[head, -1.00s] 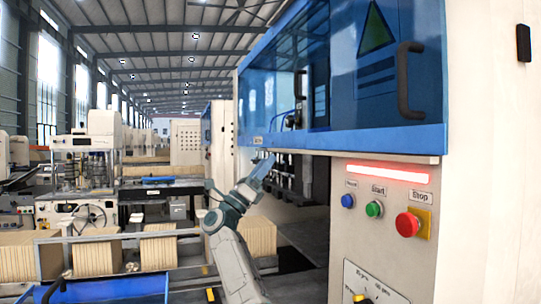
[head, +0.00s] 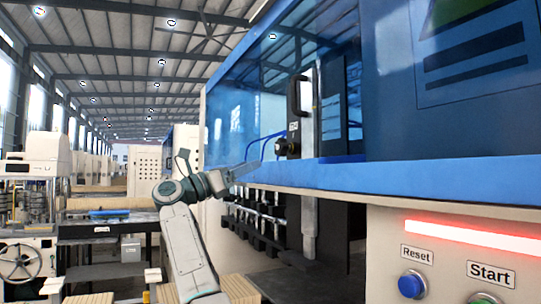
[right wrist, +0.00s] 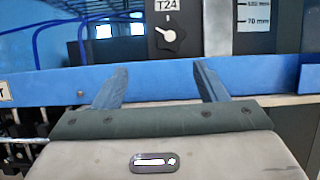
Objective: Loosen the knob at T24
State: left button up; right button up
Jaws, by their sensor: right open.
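The T24 knob (right wrist: 170,36) shows in the right wrist view as a pale pointer knob on a dark plate, under a "T24" label (right wrist: 167,5). In the head view the knob (head: 281,147) is a small dark shape on the machine, beyond the blue frame edge. My right gripper (right wrist: 152,80) is open and empty, its two blue-grey fingers apart, below and short of the knob. In the head view the right gripper (head: 243,170) is raised at the machine's blue lower rail. My left gripper is in neither current view.
A blue rail (right wrist: 260,72) runs across just beyond the fingers. The machine's blue-tinted cover with a black handle (head: 299,95) is at the upper right. A control panel has a blue Reset button (head: 411,284) and a green Start button (head: 484,298). Blue hoses (right wrist: 55,30) hang left of the knob.

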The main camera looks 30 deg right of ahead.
aim_at(278, 150)
jog(key=s+d+r+p, duration=0.1)
jog(key=r, duration=0.1)
jog(key=s+d+r+p, duration=0.1)
jog(key=d, duration=0.1)
jog(key=shift+s+d+r, duration=0.3)
jog(key=shift+s+r, duration=0.05)
jog(key=shift+s, duration=0.05)
jog(key=d, duration=0.1)
jog(key=d+p, duration=0.1)
jog(key=d, duration=0.1)
jog(key=shift+w+d+r+p, duration=0.2)
jog(key=shift+w+r+p, duration=0.1)
jog(key=shift+r, duration=0.05)
jog(key=p+x, duration=0.1)
jog(key=x, duration=0.1)
jog(key=shift+w+d+f, duration=0.1)
jog(key=shift+w+d, duration=0.05)
jog(key=shift+d, duration=0.3)
jog(key=c, duration=1)
pick_arm(q)
jog(key=r, duration=0.1)
jog(key=s+r, duration=0.1)
jog(key=r, duration=0.2)
jog(key=shift+s+r, duration=0.2)
jog(key=shift+s, duration=0.15)
